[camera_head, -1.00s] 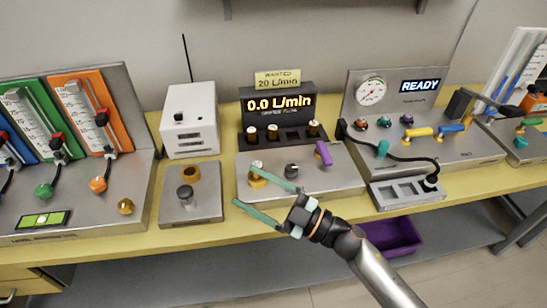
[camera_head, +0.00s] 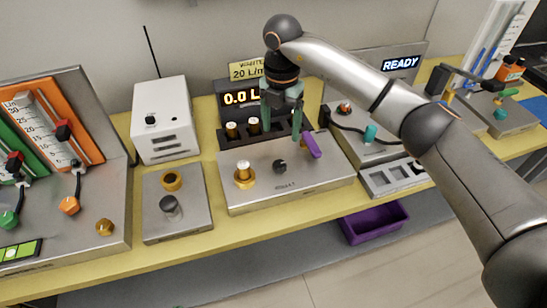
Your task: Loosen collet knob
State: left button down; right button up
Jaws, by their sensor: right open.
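My right gripper (camera_head: 281,122) hangs over the back of the middle metal panel (camera_head: 320,187), fingers pointing down and apart, with nothing seen between them. A gold collar (camera_head: 244,181) with a pale cylinder (camera_head: 243,167) standing in it is at the panel's left. A dark round knob (camera_head: 280,166) is at the panel's middle, below the gripper in the picture. A purple lever (camera_head: 312,145) is beside the right finger. I cannot tell for sure which part is the collet knob. My left gripper is out of view.
A left plate (camera_head: 150,227) carries a gold ring (camera_head: 171,181) and a grey knob (camera_head: 168,205). A white box (camera_head: 163,120) stands behind it. My right arm covers much of the right side. A purple bin (camera_head: 372,222) sits below the table.

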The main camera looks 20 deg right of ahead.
aim_at(280, 163)
notch_tip(280, 163, down, 12)
jog(key=shift+f+p, duration=0.1)
jog(key=shift+p, duration=0.5)
jog(key=shift+c, duration=0.3)
grip_shut()
